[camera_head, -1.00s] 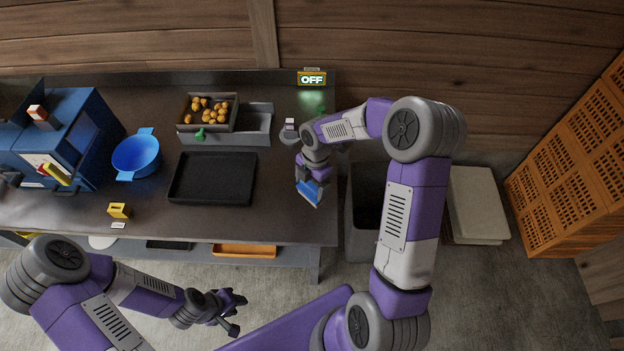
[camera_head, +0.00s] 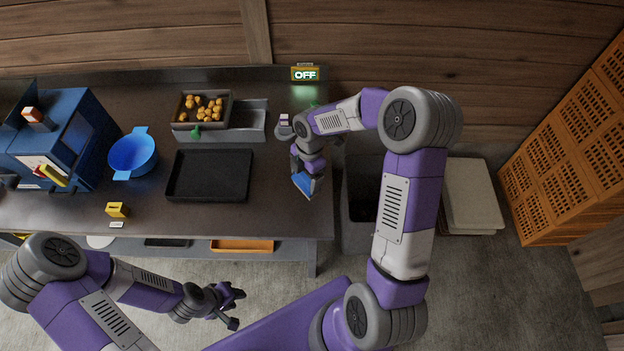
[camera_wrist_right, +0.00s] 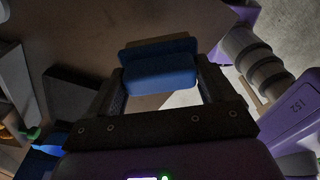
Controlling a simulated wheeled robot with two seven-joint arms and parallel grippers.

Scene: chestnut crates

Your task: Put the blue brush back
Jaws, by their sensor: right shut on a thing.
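The blue brush (camera_head: 304,186) is held by my right gripper (camera_head: 304,174) above the right end of the workbench. The right wrist view shows the blue brush (camera_wrist_right: 160,66) between the two fingers of my right gripper (camera_wrist_right: 160,82), with a brown strip along its far side. The right gripper is shut on it. My left gripper (camera_head: 232,302) is in front of the bench over the floor, empty, with its fingers apart. No holder for the brush can be made out.
On the bench (camera_head: 278,215) are a black tray (camera_head: 208,176), a blue bowl (camera_head: 133,155), a blue machine (camera_head: 55,135), a yellow block (camera_head: 117,209) and a crate of chestnuts (camera_head: 180,110). A grey bin (camera_head: 357,238) stands right of the bench. Orange crates (camera_head: 560,180) stand far right.

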